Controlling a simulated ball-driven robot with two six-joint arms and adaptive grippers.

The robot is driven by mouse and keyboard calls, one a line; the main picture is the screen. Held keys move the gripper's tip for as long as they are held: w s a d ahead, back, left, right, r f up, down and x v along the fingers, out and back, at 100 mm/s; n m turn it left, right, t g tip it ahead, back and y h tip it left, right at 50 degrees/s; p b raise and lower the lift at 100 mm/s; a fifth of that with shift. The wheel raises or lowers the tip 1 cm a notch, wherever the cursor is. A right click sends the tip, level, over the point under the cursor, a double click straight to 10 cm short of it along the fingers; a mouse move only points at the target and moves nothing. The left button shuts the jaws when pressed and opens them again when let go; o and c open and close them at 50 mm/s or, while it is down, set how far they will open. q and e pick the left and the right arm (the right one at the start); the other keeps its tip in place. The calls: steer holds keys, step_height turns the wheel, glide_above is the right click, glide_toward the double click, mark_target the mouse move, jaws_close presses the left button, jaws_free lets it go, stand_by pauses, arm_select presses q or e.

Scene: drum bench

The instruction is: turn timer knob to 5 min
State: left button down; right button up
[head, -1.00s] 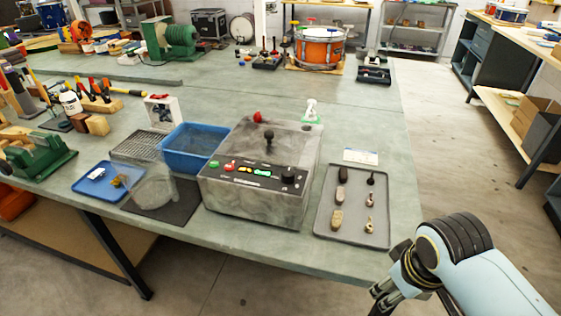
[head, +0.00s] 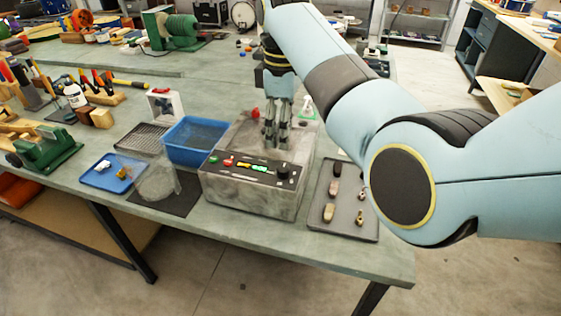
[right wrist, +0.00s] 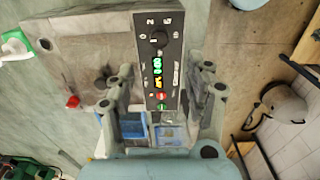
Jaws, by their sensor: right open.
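The timer knob (head: 284,172) is a black round knob at the right end of the dark panel on the grey metal box (head: 250,199). In the right wrist view, the knob (right wrist: 158,38) has white scale marks around it; its pointer is too small to read. My right gripper (head: 276,143) hangs fingers down above the box top, behind the knob in the head view, and is empty. In the right wrist view, my right gripper's (right wrist: 165,80) fingers are spread on either side of the panel, apart from the knob. My left gripper is not in view.
The panel has a green button (head: 214,160), a red button (head: 228,162) and a lit green display (head: 260,168). A blue bin (head: 192,157) stands left of the box. A grey tray (head: 340,226) with small parts lies right, under my arm. A red knob (head: 255,113) stands on the box.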

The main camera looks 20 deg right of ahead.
mark_target(283, 168)
step_height(283, 168, down, 10)
steer(key=shift+r, duration=0.1)
steer(key=shift+c, duration=0.3)
jaws_close()
